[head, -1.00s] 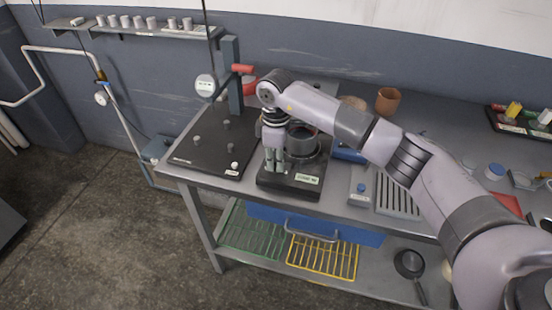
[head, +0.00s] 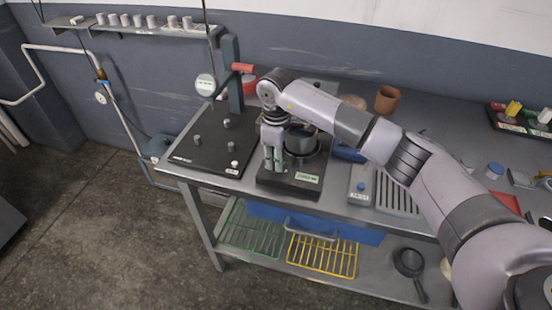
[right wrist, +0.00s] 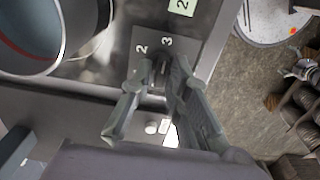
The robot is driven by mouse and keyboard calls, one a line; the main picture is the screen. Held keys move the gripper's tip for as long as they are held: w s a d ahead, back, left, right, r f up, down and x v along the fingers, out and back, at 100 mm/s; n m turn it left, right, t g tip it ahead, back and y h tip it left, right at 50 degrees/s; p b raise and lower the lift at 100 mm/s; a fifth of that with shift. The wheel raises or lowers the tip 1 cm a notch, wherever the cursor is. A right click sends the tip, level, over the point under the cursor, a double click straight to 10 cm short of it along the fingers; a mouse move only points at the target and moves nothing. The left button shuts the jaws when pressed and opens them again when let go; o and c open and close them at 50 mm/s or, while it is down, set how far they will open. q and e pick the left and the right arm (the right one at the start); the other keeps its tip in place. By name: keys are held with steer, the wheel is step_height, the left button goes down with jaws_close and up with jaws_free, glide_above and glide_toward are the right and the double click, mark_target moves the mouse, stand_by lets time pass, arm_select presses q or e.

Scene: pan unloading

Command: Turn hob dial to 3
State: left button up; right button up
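The hob (head: 285,187) is a black box with a pale green label on its front, near the front edge of the metal bench. A grey pan (head: 303,140) stands on it and is partly hidden by my arm; its rim shows in the right wrist view (right wrist: 58,50). My right gripper (head: 275,168) points down at the left front of the hob. In the right wrist view its fingers close around the small dark hob dial (right wrist: 160,66), mostly hidden between the fingertips. The printed numbers 2 and 3 show just beyond it. My left gripper is not in view.
A black board (head: 205,150) with small grey pegs lies left of the hob. A stand with a red handle (head: 243,68) rises behind it. A grey box with a blue knob (head: 361,187) sits to the right. Green and yellow racks (head: 322,257) lie on the lower shelf.

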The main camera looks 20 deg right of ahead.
steer(key=shift+o, duration=1.1)
step_height(320, 180, up, 12)
